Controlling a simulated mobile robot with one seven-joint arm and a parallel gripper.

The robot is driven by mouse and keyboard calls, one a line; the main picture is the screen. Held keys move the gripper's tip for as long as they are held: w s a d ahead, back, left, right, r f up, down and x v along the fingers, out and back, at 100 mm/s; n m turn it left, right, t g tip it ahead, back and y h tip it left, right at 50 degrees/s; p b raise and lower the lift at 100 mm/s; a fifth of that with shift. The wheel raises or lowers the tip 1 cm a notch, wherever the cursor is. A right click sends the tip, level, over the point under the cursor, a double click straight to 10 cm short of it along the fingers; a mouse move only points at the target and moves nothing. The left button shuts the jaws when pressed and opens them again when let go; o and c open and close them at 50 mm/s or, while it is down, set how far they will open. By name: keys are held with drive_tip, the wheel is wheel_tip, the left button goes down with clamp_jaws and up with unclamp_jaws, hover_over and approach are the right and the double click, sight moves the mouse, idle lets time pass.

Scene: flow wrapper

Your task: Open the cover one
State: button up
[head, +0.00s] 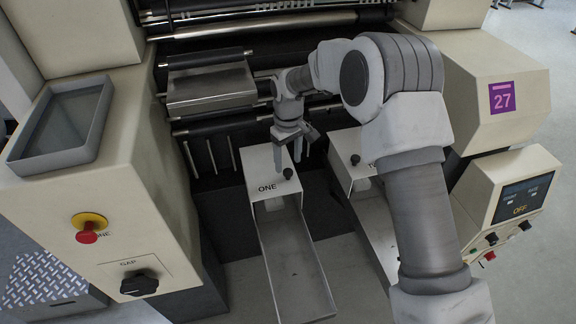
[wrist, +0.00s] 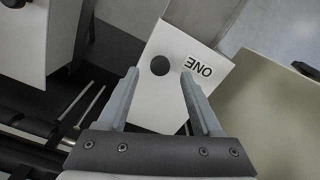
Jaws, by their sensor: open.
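The cover marked ONE (head: 262,171) is a pale box-like hood over the back end of a grey chute (head: 292,262); it looks down over the chute. A black round knob (head: 288,173) stands on its top, right of the ONE label. In the wrist view the cover (wrist: 185,105) lies in front of my gripper, with the knob (wrist: 160,66) ahead, between the lines of the fingers. My gripper (head: 287,162) is open and empty, its fingers pointing down at the cover's top near the knob. It also shows in the wrist view (wrist: 160,80). Whether a finger touches the cover cannot be told.
A second pale cover (head: 352,158) with a black knob and chute stands to the right, partly behind my arm. A red button (head: 87,235) and black GAP dial (head: 139,284) are at left. A panel reading OFF (head: 520,195) is at right. Machine rollers lie behind.

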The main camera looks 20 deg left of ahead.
sight(288, 171)
drive_tip(key=shift+f, duration=1.75)
clamp_jaws()
drive_tip(key=shift+r, duration=0.1)
